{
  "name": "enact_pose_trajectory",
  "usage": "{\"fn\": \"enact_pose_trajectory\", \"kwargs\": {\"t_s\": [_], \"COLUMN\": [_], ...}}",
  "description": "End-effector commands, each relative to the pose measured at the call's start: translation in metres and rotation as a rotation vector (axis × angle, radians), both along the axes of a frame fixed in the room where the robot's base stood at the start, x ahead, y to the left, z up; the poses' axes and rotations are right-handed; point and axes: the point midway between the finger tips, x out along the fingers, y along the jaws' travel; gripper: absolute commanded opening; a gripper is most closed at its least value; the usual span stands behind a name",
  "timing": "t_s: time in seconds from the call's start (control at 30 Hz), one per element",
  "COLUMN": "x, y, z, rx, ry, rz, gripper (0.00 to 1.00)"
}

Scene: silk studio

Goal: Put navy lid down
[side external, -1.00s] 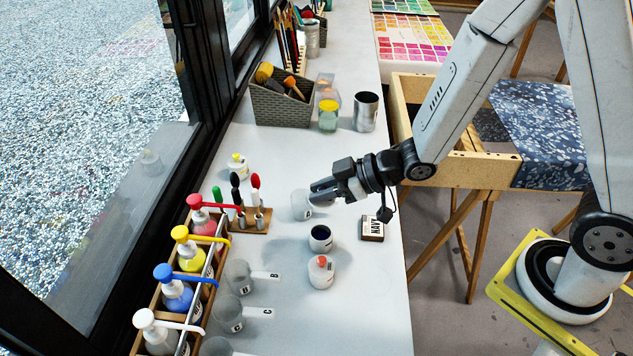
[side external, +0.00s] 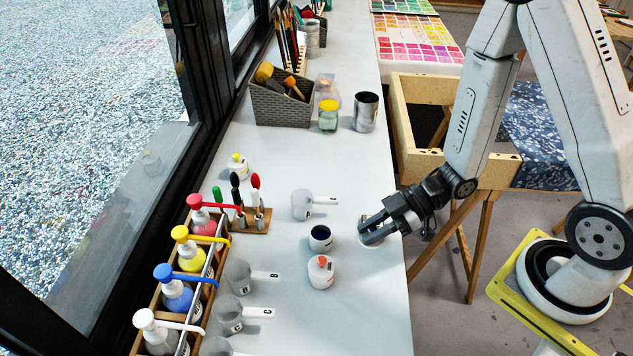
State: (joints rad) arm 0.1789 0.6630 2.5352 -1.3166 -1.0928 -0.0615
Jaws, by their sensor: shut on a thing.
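My gripper (side external: 367,232) is shut low over the right edge of the white counter. A pale disc (side external: 369,243), which looks like the navy lid, shows just under its fingertips. The fingers hide its top and any knob, and I cannot tell whether it touches the surface beneath. An open white pot with dark navy contents (side external: 320,239) stands to the left of my gripper, apart from it. The wooden NAVY block is mostly hidden behind my gripper.
A white pot with a red knob (side external: 321,272) stands just in front of the navy pot. A translucent cup with a white handle (side external: 301,205) stands behind it. Lettered cups (side external: 238,275) and a rack of pump bottles (side external: 190,260) are at left.

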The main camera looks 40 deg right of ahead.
Motion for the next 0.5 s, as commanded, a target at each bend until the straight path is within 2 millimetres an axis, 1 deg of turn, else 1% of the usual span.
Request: {"fn": "enact_pose_trajectory", "kwargs": {"t_s": [0.27,0.5], "x": [-0.002,-0.002], "y": [-0.001,0.000], "z": [-0.002,-0.016], "rx": [0.001,0.002], "ry": [-0.001,0.001], "rz": [0.008,0.007], "gripper": [0.00,0.00]}}
